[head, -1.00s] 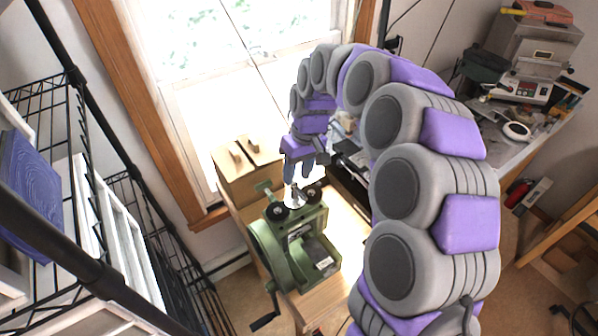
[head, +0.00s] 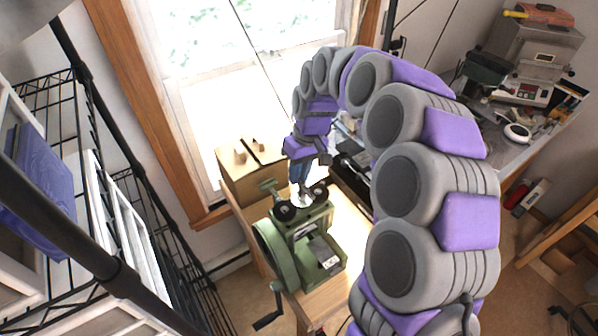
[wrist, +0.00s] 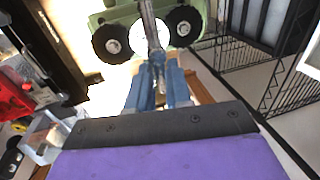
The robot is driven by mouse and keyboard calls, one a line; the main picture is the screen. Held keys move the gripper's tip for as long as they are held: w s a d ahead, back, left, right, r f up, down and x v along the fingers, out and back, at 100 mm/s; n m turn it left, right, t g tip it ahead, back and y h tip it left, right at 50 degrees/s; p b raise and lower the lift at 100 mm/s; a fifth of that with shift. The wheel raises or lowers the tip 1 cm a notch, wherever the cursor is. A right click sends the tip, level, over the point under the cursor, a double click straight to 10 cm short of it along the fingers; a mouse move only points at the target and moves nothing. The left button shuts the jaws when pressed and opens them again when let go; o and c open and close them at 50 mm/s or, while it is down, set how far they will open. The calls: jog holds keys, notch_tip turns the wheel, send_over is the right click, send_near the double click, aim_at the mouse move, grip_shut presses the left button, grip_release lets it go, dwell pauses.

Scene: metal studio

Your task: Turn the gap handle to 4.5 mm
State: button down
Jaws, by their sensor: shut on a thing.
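The green rolling mill (head: 292,255) stands on a wooden stand below the window. On its top are two black round knobs, a left one (wrist: 119,42) and a right one (wrist: 183,25) in the wrist view. Between them is a pale round dial (wrist: 150,48) with a metal bar handle (wrist: 151,25) across it. My gripper (wrist: 158,72) has blue fingers shut on the near end of this handle. In the head view my gripper (head: 300,184) reaches down onto the mill's top from behind. The dial's markings are too small to read.
A crank (head: 268,318) hangs at the mill's front left. A wooden box (head: 250,172) stands behind the mill. A black wire shelf (head: 130,200) is on the left, and a cluttered workbench (head: 520,130) is at the right.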

jog(key=shift+w+f, duration=0.1)
jog(key=shift+n, duration=0.3)
jog(key=n, duration=0.3)
jog(key=shift+s+a+g+h, duration=0.25)
jog(key=shift+a+g+h, duration=0.05)
jog(key=shift+s+a+r+n+h+p, duration=0.1)
jog(key=shift+s+n+h+p, duration=0.3)
jog(key=shift+n, duration=1.9)
jog(key=shift+s+a+r+n+h+p, duration=0.1)
jog(key=shift+s+n+h+p, duration=0.3)
jog(key=shift+n, duration=1.9)
jog(key=shift+s+a+n+h+p, duration=0.15)
jog(key=shift+n+h+p, duration=0.4)
jog(key=shift+n, duration=1.75)
jog(key=shift+d, duration=0.1)
